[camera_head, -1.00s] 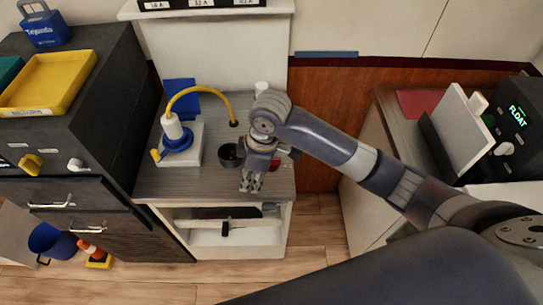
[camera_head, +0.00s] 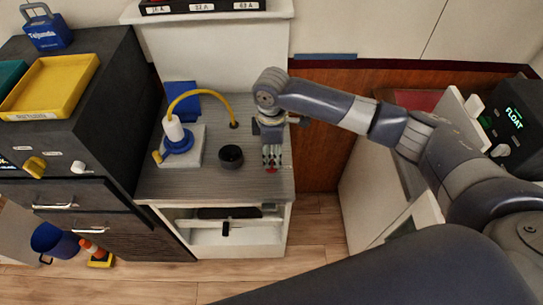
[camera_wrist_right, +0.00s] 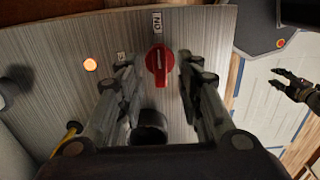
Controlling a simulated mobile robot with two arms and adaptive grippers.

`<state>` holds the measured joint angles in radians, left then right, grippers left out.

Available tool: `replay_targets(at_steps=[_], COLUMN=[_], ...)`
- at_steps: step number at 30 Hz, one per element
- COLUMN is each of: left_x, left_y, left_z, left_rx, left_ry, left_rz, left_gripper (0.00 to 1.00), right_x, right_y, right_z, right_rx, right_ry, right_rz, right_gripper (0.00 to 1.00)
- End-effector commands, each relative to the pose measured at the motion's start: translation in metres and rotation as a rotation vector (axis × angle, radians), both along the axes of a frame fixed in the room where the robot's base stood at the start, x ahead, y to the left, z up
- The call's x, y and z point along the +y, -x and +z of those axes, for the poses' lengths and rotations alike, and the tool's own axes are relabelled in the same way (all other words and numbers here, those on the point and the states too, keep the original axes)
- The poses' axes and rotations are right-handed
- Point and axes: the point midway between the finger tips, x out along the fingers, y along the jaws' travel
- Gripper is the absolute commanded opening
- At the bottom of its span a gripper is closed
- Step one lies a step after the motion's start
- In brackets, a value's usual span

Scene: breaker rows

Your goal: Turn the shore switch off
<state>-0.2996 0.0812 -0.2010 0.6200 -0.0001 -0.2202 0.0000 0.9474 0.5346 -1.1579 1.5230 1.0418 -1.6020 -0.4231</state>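The red rotary switch (camera_wrist_right: 158,62) sits on the grey wood-grain counter, its pointer bar lined up towards an ON label (camera_wrist_right: 157,21). The gripper hangs over the counter's front right in the head view (camera_head: 271,162). A dark gripper, apparently my left (camera_wrist_right: 284,82), is at the right wrist view's right edge, its opening unclear.
An orange lamp (camera_wrist_right: 90,65) glows near the switch. On the counter (camera_head: 215,187) stand a black round cup-like object (camera_head: 231,156) and a blue plug (camera_head: 177,139) with a yellow cable. A dark cabinet (camera_head: 105,110) stands left, a FLOAT display (camera_head: 514,117) right.

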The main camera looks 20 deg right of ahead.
Motion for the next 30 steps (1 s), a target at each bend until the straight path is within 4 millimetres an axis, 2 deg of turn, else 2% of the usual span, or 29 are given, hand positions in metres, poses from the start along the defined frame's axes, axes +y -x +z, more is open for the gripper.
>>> replay_targets(at_steps=[6,16,17,21,30], left_x=[-0.001,-0.002,-0.002,-0.002,-0.002], left_y=[0.000,0.000,0.000,0.000,0.000], left_z=[0.005,0.005,0.005,0.005,0.006], left_rx=[-0.001,-0.001,-0.001,-0.001,-0.001], left_ry=[0.001,0.002,0.002,0.002,0.002], left_rz=[0.000,0.000,0.001,0.001,0.002], left_gripper=[0.40,0.40,0.40,0.40,0.40], right_x=[0.001,0.001,0.001,0.001,0.001], right_y=[0.000,0.000,0.000,0.000,0.000], right_z=[-0.024,-0.029,-0.029,-0.029,-0.028], right_rx=[0.001,-0.002,-0.002,-0.002,-0.001], right_ry=[0.000,-0.001,-0.002,-0.002,-0.001], right_rz=[0.000,0.001,0.000,0.000,0.007], right_gripper=[0.33,0.33,0.31,0.00,0.00])
